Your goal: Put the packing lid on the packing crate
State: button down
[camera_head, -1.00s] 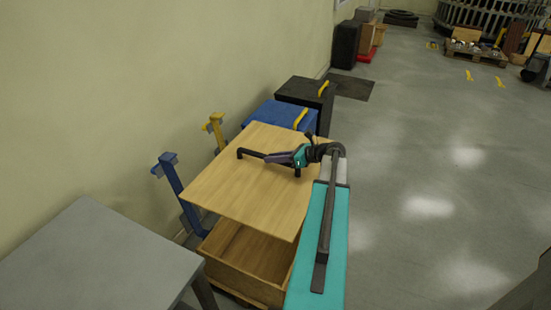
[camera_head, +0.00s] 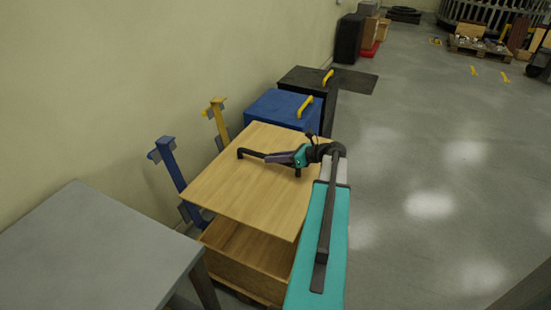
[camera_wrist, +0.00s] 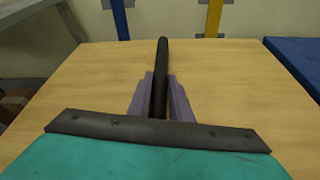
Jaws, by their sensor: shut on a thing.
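The packing lid (camera_head: 235,190) is a flat light-wood panel with a black bar handle (camera_head: 250,153). My gripper (camera_head: 276,158) is shut on this handle, and the lid hangs level from it. In the wrist view the purple fingers (camera_wrist: 160,97) stand on both sides of the handle (camera_wrist: 161,60), over the lid's wooden face (camera_wrist: 85,85). The packing crate (camera_head: 240,275) is an open wooden box under the lid's near edge. Part of its inside shows in front of the lid, so the lid sits apart from it and offset toward the back. The crate's far part is hidden.
A grey table (camera_head: 90,245) stands at the near left. Blue (camera_head: 170,165) and yellow (camera_head: 218,122) posts stand along the wall, left of the lid. A blue box (camera_head: 283,108) and a black box (camera_head: 303,82) with yellow handles stand behind it.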

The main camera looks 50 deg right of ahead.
notch_tip(320, 180, down, 17)
jog(key=b, duration=1.7)
jog(key=shift+w, duration=0.2)
jog(key=shift+f+b, duration=0.3)
jog(key=shift+f, duration=0.1)
notch_tip(320, 180, down, 10)
jog(key=b, duration=0.9)
jog(key=shift+f, duration=0.15)
dwell(0.9)
jog(key=shift+f, duration=0.25)
dwell(0.7)
jog(key=c, duration=1.7)
grip_release()
jog(key=shift+o, duration=0.8)
jog(key=shift+s+f, duration=0.1)
jog(key=shift+f, duration=0.25)
jog(key=p+v, duration=0.4)
jog(key=v, duration=1)
